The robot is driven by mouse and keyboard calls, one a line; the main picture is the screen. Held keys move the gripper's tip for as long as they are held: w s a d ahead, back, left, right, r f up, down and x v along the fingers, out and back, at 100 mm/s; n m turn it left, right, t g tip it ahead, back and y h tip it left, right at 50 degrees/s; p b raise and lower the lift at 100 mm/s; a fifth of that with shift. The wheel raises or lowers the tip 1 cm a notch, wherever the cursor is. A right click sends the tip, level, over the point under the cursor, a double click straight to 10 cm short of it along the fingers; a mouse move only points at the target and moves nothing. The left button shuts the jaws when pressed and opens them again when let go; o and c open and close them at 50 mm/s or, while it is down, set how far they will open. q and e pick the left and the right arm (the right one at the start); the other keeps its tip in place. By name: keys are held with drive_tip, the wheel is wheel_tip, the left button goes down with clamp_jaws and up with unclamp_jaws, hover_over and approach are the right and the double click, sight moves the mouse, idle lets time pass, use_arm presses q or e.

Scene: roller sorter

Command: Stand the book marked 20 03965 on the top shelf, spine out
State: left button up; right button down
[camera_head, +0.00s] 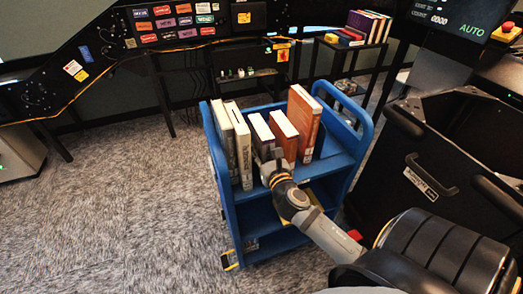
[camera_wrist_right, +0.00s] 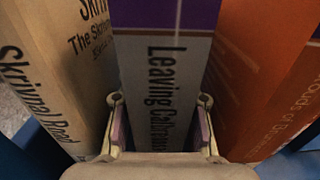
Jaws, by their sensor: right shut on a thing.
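My right gripper (camera_head: 268,158) is at the top shelf of the blue cart (camera_head: 345,160). It is shut on a purple-and-grey book (camera_head: 261,128) whose spine reads "Leaving Ca…". In the right wrist view one finger lies on each side of that book (camera_wrist_right: 160,68). The book stands upright among others, its spine toward the gripper. The number 20 03965 cannot be read on any book, so I cannot tell which bears it. My left gripper is not in view.
Two cream books (camera_head: 241,145) stand left of the held book. An orange-and-white book (camera_head: 284,135) and a taller orange book (camera_head: 305,115) stand to its right. A black machine with handles (camera_head: 432,178) is right of the cart. Open carpet (camera_head: 120,200) lies left.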

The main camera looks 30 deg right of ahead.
drive_tip(key=shift+r, duration=0.15)
drive_tip(key=c, duration=1.2)
unclamp_jaws()
drive_tip(key=shift+f, duration=0.2)
drive_tip(key=shift+o, duration=0.2)
drive_tip(key=b, duration=0.2)
approach(268, 160)
drive_tip(key=x, duration=0.4)
drive_tip(key=shift+w+d, duration=0.15)
drive_tip(key=shift+w, duration=0.1)
drive_tip(key=shift+s+r, duration=0.1)
drive_tip(key=shift+s, duration=0.45)
